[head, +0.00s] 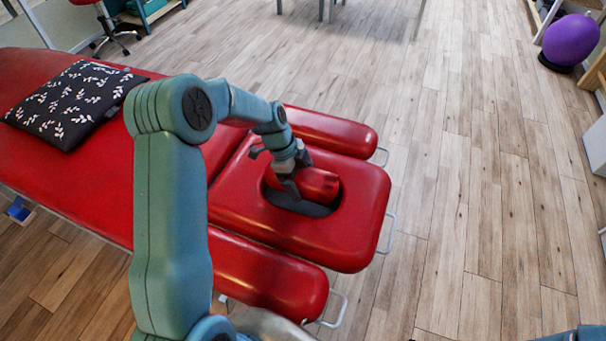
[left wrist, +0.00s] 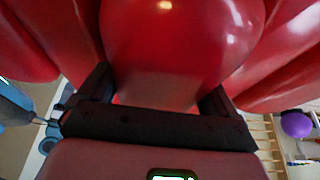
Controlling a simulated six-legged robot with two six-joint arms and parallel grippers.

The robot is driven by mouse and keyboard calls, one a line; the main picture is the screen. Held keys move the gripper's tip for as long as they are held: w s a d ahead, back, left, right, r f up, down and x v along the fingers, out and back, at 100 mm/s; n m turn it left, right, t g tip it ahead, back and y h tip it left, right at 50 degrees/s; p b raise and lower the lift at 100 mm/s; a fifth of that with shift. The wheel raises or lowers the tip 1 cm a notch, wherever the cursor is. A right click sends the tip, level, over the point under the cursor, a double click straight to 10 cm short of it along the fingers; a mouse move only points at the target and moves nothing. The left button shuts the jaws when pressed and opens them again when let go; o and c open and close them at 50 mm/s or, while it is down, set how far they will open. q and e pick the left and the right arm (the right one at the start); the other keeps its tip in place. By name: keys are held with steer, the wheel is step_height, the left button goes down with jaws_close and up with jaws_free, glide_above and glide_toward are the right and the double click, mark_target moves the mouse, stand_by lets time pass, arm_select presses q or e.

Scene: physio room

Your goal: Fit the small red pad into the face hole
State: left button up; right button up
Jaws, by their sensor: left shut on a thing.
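The small red pad (head: 320,184) is held by my left gripper (head: 291,186) at the face hole (head: 300,207) in the red headrest (head: 360,215) of the treatment table. The hole's dark grey inside shows along the near left side. I cannot tell whether the pad is inside the hole or just above it. In the left wrist view, the glossy red pad (left wrist: 180,50) fills the middle between the two dark fingers of my left gripper (left wrist: 160,98). My right gripper is not in view.
Red armrests flank the headrest, one beyond it (head: 330,131) and one nearer (head: 270,271). A black leaf-patterned cushion (head: 72,103) lies on the table at left. A purple ball (head: 571,40) stands far right. The wooden floor right of the table is clear.

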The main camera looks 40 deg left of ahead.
arm_select(q)
step_height(320, 180, down, 5)
steer(key=b, duration=0.3)
steer(key=shift+f, duration=0.1)
steer(key=shift+f+b, duration=0.4)
steer(key=shift+b, duration=0.05)
steer(key=shift+r, duration=0.1)
steer(key=o, duration=0.8)
steer(key=p+v, duration=0.1)
steer(key=v, duration=1.5)
steer(key=shift+a+r, duration=0.1)
steer(key=shift+a, duration=0.05)
